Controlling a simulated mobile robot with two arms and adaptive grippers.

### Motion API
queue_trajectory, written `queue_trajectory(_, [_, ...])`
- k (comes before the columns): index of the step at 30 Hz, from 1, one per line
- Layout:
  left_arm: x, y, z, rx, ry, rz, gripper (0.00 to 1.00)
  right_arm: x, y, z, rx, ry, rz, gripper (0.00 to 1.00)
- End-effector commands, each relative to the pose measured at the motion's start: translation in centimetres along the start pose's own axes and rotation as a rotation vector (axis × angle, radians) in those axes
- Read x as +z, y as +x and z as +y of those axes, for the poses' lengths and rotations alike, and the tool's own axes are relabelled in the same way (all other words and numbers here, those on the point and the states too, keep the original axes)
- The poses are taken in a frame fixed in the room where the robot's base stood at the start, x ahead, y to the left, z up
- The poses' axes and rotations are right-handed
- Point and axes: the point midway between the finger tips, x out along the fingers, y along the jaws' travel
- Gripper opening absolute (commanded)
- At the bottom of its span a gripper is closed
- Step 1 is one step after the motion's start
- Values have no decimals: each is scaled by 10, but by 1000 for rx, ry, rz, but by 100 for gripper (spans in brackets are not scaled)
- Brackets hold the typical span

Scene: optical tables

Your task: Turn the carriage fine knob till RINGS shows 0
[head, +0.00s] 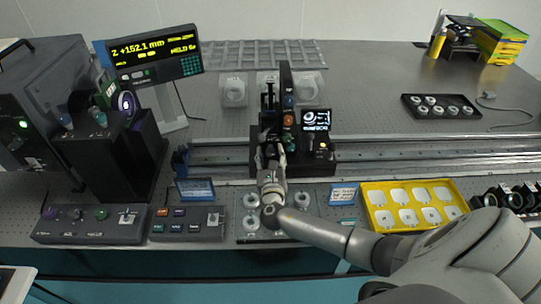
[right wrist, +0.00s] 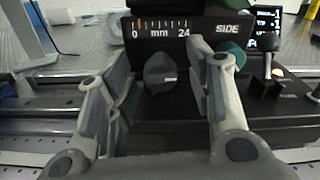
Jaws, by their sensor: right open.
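The carriage (head: 265,158) is a black unit on the long rail, with a vertical post. In the right wrist view a dark round knob (right wrist: 160,73) with a pale mark stands between my right gripper's fingers (right wrist: 155,95), below a "0 mm 24" scale marked "SIDE". A finger is on each side, apart from it. I cannot tell if this is the fine knob. A green knob (right wrist: 232,52) is right of it. My right gripper (head: 270,160) is open at the carriage front. A small screen (head: 316,120) shows a ring picture; its text is too small to read. My left gripper is out of view.
A readout (head: 155,52) at the back left shows "Z +152.1 mm". Control boxes (head: 90,225) stand at the front left. A yellow tray (head: 365,205) of white pieces is at the right. A black tray (head: 408,103) stands behind the rail (head: 420,150).

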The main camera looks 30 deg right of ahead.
Motion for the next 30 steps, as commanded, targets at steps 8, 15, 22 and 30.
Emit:
queue_trajectory(8, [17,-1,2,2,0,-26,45,0,0,0,0,0,0,28])
queue_trajectory(15, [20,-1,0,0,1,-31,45,0,0,0,0,0,0,2])
queue_trajectory(22, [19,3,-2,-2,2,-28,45,-1,-1,0,0,29,0,2])
queue_trajectory(30, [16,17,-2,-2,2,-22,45,-3,0,1,1,178,0,2])
